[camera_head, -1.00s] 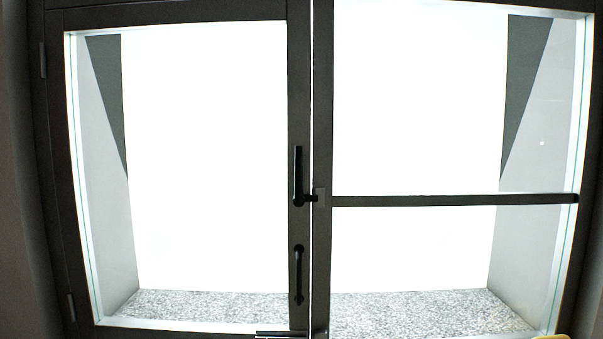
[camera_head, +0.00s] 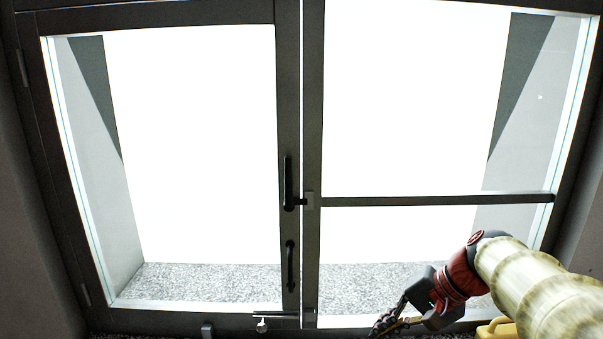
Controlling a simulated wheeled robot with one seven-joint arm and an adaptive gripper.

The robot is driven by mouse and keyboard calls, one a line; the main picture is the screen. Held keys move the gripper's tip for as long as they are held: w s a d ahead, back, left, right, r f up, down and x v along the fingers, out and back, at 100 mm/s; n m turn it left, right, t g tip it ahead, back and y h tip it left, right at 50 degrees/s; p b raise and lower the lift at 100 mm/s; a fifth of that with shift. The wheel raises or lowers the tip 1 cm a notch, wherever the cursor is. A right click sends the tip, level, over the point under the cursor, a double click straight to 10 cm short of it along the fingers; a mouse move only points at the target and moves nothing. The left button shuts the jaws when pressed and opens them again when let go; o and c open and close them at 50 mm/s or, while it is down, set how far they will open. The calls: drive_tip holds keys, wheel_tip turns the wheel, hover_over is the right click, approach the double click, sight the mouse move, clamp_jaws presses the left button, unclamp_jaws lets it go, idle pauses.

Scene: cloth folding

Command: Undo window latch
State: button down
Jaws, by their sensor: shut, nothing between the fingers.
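A dark-framed double window or door with two glass leaves fills the view. On the left leaf's inner stile, a black lever handle (camera_head: 288,183) points upward. Beside its lower end, a small catch (camera_head: 308,200) sits on the right leaf's stile at the meeting edge. A black pull handle (camera_head: 290,267) is lower on the left leaf. My gripper (camera_head: 384,324) is shut and empty at the bottom edge, right of and below these handles and apart from them. My arm enters from the lower right. The gripper's tips are small and dark against the floor.
A dark horizontal bar (camera_head: 440,200) crosses the right leaf. A small horizontal lever (camera_head: 276,313) is at the bottom of the left leaf. A yellow object (camera_head: 497,328) is partly visible under my arm. The space before the left leaf is clear.

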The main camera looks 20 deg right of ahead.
sight(289, 181)
drive_tip(key=w+r+t+y, duration=0.1)
drive_tip(key=w+r+y, duration=0.1)
drive_tip(key=r, duration=0.6)
drive_tip(key=w+d+r+n+t+y+p, duration=0.1)
drive_tip(key=w+r+t+y, duration=0.1)
drive_tip(key=r, duration=0.7)
drive_tip(key=w+d+r+t+y+p, duration=0.1)
drive_tip(key=w+r+y, duration=0.2)
drive_tip(key=r, duration=0.6)
drive_tip(key=shift+w+d+n+t+y, duration=0.15)
drive_tip(key=shift+n+t+y, duration=0.25)
drive_tip(key=shift+y, duration=0.3)
drive_tip(key=s+r+y, duration=0.1)
drive_tip(key=a+r+n, duration=0.1)
drive_tip(key=r, duration=0.1)
drive_tip(key=s+a+r+n+y, duration=0.1)
drive_tip(key=shift+s+r+g+y, duration=0.3)
drive_tip(key=shift+r+g, duration=0.1)
drive_tip(key=p+x, duration=0.2)
drive_tip(key=x, duration=1.2)
